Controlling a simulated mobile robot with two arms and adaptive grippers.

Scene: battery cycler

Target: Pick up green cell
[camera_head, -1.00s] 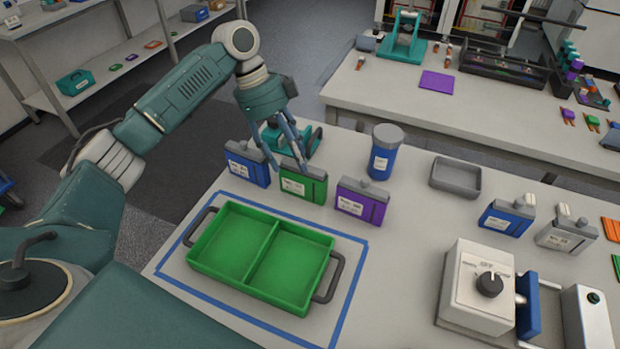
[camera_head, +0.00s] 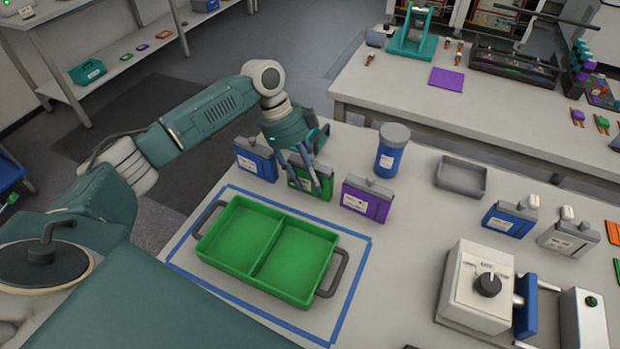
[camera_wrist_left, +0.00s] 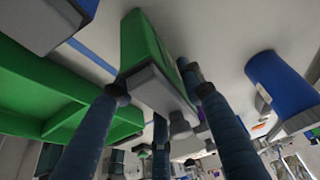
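The green cell (camera_head: 304,187) stands upright on the table, between a blue cell (camera_head: 255,159) and a purple cell (camera_head: 367,199). My left gripper (camera_head: 314,180) is down at the green cell, and its fingers hide part of it. My right gripper is in no view.
A green two-compartment tray (camera_head: 268,248) sits in front, inside a blue tape outline. A blue bottle (camera_head: 390,155) and an empty grey tray (camera_head: 461,177) stand to the right. A grey device with a knob (camera_head: 478,288) is at front right.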

